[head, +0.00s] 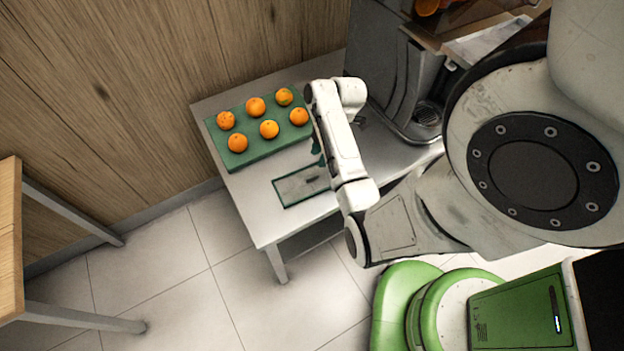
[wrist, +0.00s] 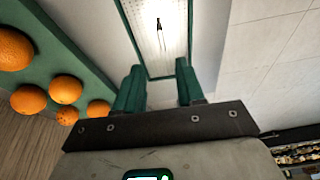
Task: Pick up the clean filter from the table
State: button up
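The clean filter (head: 295,188), a flat rectangular mesh panel with a green frame, lies on the white table near its front edge. In the wrist view the filter (wrist: 160,52) is straight ahead of the fingers, with a small dark handle at its middle. My gripper (wrist: 159,85) is open, with two green fingers apart and nothing between them. The filter's near edge shows between and beyond the fingertips. In the head view my gripper is mostly hidden behind my arm, with a bit of green finger (head: 317,150) showing by the filter's right end.
A green tray (head: 222,150) with several oranges (head: 269,129) sits on the white table (head: 255,215), behind and left of the filter. The dark grey juicer (head: 385,60) stands to the right. A wooden table (head: 10,240) is at far left. Tiled floor (head: 180,290) is clear in front.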

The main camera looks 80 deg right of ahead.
aim_at(312, 177)
jog(key=x, duration=0.3)
jog(key=shift+w+a+f, duration=0.1)
jog(key=shift+f, duration=0.15)
jog(key=shift+s+p+x, duration=0.15)
jog(key=shift+x, duration=1.25)
jog(key=shift+s+p+x, duration=0.15)
jog(key=shift+x, duration=1.25)
jog(key=shift+f, duration=0.1)
jog(key=shift+c, duration=0.3)
grip_shut()
